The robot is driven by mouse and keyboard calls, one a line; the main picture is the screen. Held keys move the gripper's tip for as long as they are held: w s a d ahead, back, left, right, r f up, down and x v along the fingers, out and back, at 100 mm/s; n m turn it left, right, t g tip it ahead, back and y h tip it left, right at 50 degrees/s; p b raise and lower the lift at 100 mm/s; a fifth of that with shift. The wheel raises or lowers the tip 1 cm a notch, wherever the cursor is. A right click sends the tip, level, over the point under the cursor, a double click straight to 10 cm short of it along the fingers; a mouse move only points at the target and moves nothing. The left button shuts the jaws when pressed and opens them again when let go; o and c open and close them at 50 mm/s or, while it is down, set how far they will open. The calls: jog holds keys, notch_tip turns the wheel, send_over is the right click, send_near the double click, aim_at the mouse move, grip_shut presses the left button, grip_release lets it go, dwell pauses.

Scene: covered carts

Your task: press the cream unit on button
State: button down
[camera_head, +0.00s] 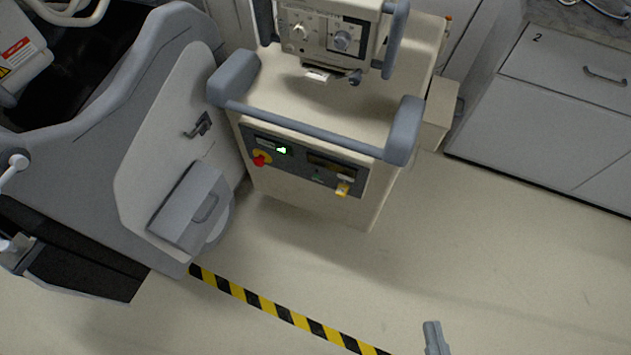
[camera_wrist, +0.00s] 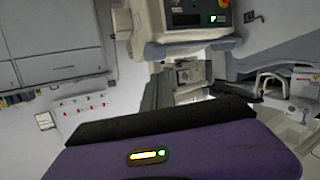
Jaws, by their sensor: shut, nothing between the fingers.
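The cream unit (camera_head: 300,195) stands in the upper middle of the head view, with a blue-grey push bar across its front. Its dark front panel (camera_head: 300,168) carries a small lit green button (camera_head: 282,150), a red knob on a yellow base (camera_head: 261,159) and a yellow part (camera_head: 343,188). The wrist view shows the unit upside down at the top (camera_wrist: 180,17), with the panel cut by the frame edge. My gripper (camera_head: 434,336) shows only as a grey tip at the bottom of the head view, shut and empty, well apart from the unit.
A grey covered cart (camera_head: 95,125) with a projecting box (camera_head: 190,208) stands close left of the unit. A white cabinet (camera_head: 545,115) is at the right. Yellow-black tape (camera_head: 285,314) crosses the floor. The floor in front of the unit is clear.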

aim_at(316, 177)
jog(key=w+a+f+n+y+b, duration=0.1)
jog(key=w+a+f+n+b, duration=0.2)
jog(key=f, duration=0.4)
jog(key=w+a+f+y+b, duration=0.1)
jog(key=w+a+f+b, duration=0.2)
jog(key=w+f, duration=0.35)
jog(key=w+a+f+n+y+b, duration=0.2)
jog(key=w+a+f+n+b, duration=0.3)
jog(key=w+a, duration=0.4)
jog(key=w+a+f+n+y+b, duration=0.2)
jog(key=w+a+f+n+b, duration=0.3)
jog(key=w+a+f, duration=0.4)
jog(key=w+b, duration=0.1)
jog(key=w, duration=0.3)
jog(key=shift+f+n+y+b, duration=0.3)
jog(key=shift+f+y+b, duration=0.05)
jog(key=shift+y+b, duration=0.05)
jog(key=w+d+p, duration=0.3)
jog(key=w+p, duration=0.2)
jog(key=w, duration=0.3)
jog(key=shift+w+d, duration=0.1)
jog(key=shift+w, duration=0.15)
